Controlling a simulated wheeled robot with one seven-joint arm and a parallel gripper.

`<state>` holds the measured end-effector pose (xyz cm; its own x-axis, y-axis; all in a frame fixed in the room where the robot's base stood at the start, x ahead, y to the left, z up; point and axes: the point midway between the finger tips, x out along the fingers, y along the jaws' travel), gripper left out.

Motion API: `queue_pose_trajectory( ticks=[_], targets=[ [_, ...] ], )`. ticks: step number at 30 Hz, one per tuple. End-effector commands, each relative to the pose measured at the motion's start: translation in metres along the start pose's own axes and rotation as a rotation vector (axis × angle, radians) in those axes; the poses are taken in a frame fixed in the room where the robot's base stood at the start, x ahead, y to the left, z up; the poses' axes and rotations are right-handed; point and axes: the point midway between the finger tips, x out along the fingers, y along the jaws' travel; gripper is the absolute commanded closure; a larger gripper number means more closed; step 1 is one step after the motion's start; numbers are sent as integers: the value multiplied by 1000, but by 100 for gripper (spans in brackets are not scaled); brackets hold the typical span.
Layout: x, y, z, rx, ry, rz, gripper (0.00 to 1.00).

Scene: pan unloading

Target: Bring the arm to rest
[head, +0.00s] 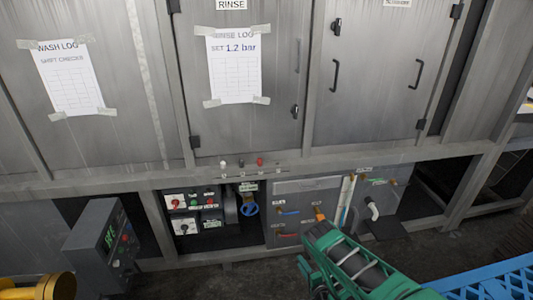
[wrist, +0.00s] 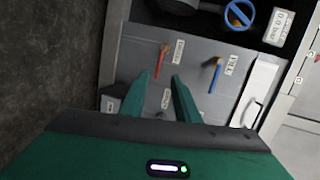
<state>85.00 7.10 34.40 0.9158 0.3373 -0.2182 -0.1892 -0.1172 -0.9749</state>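My gripper (wrist: 160,75) shows in the wrist view as two green fingers held apart, with nothing gripped between them. The fingers point towards a grey valve panel (wrist: 135,62). A red-orange lever (wrist: 160,62) on the panel shows just beyond the fingertips; I cannot tell whether they touch it. A blue lever (wrist: 215,75) is to the right of the fingers. In the head view my green arm reaches in from the lower right, low in front of the panel (head: 330,190), and the fingertips cannot be made out.
A blue handwheel (head: 250,209) and a switch box (head: 192,212) sit left of the panel. Grey cabinets with a taped sheet (head: 234,65) rise above. A control box (head: 103,245) stands at lower left, and a blue crate (head: 500,280) at lower right.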

Motion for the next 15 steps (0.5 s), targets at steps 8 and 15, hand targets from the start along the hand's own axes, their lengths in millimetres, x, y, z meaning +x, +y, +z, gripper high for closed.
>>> queue_pose_trajectory(
  ticks=[8,15],
  targets=[
    [37,-54,-19,-109,-15,54,71],
    [66,-127,-54,-257,-30,152,71]
  ],
)
